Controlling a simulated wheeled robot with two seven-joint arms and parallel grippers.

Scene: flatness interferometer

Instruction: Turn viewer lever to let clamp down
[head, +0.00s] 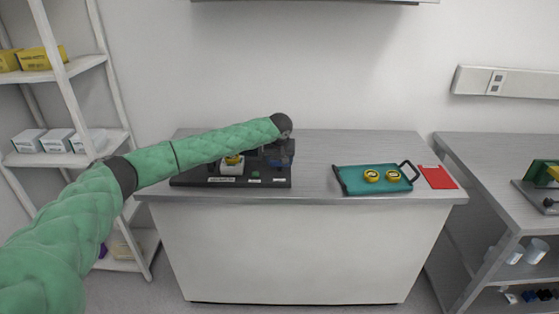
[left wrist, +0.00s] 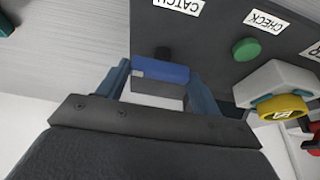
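The interferometer's black base (head: 222,182) stands at the left of the bench, partly hidden by my left arm. In the left wrist view a blue bar-shaped part (left wrist: 162,71), which looks like a lever, lies near the label CATCH (left wrist: 178,6). My left gripper (left wrist: 160,75) has one finger at each end of this bar, with no clear gap. I cannot tell whether it grips. In the head view my left gripper (head: 284,146) is over the base's right end, mostly hidden by the wrist. A white block with a yellow-topped piece (left wrist: 283,107) sits beside it. The clamp is not clearly visible. My right gripper is out of view.
A teal tray (head: 350,182) with two yellow round pieces lies right of the base, beside a red sheet (head: 438,177). A green button (left wrist: 245,49) is near the label CHECK. A shelf rack stands left; another bench (head: 490,150) is right. The bench between base and tray is clear.

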